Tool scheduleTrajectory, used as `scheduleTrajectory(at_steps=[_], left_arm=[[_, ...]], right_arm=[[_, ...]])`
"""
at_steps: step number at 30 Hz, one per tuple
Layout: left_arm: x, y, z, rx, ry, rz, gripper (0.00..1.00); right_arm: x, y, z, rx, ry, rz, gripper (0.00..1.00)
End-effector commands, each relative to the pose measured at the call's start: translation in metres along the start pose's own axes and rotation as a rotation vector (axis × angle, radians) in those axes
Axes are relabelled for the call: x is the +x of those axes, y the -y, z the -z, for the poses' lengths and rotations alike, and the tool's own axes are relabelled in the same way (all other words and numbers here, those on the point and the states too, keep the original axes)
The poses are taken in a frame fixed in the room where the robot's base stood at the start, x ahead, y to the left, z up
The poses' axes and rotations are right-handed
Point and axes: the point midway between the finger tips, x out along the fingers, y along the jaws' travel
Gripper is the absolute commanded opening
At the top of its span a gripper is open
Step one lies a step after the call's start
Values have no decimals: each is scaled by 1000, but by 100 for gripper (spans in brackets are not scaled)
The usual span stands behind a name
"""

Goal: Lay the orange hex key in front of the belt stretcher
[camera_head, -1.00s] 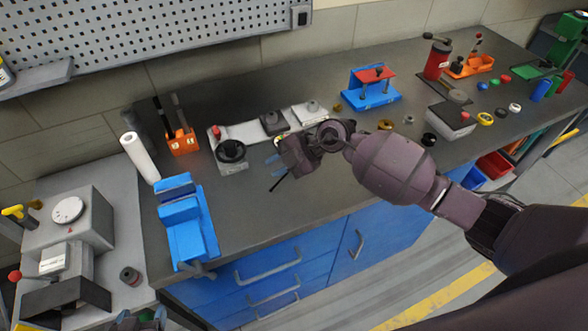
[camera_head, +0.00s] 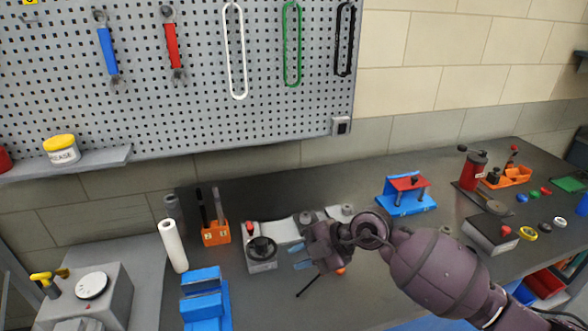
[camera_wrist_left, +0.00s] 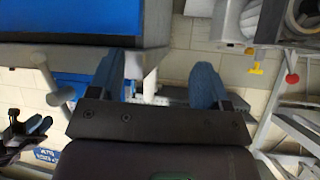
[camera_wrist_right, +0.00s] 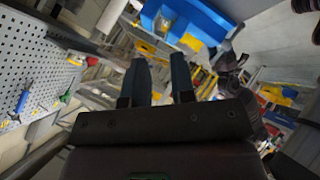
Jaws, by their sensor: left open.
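A thin black rod (camera_head: 308,287) lies in front of a grey device with a black handwheel and a white rail (camera_head: 285,232), which looks like the belt stretcher. An orange bit (camera_head: 340,271) shows beside my right gripper; it looks like the orange part of the hex key, and my gripper hides the span between them. My right gripper (camera_head: 302,257) is beside the device, its blue fingertips apart, with nothing seen between them in the right wrist view (camera_wrist_right: 160,80). My left gripper (camera_wrist_left: 158,80) is open and empty, outside the head view.
A blue vise (camera_head: 205,298) and an orange tool holder (camera_head: 215,234) stand left of the device. A blue stand with a red top (camera_head: 407,196) is behind right. A white roll (camera_head: 173,247) stands at the left. Dark bench top is clear between vise and rod.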

Motion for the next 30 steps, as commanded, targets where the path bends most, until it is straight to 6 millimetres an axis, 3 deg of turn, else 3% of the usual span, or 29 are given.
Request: scheduleTrajectory(at_steps=[5, 8, 14, 18, 22, 25, 30], left_arm=[[0, 0, 0, 0, 0, 0, 71], [0, 0, 0, 0, 1, 0, 71], [0, 0, 0, 0, 2, 0, 71], [0, 0, 0, 0, -1, 0, 71], [1, 0, 1, 0, -5, 0, 71], [2, 0, 2, 0, -9, 0, 71], [3, 0, 2, 0, -15, 0, 71]], right_arm=[[0, -7, 2, -127, -9, -47, 24], [-3, -24, 16, -237, -74, -157, 24], [-33, -80, 51, -367, -202, -521, 24], [-58, -102, 57, -324, -222, -773, 24], [-79, -106, 43, -204, -181, -974, 24], [-92, -98, 22, -68, -118, -1095, 24], [-102, -56, -29, 233, 29, -1214, 24]])
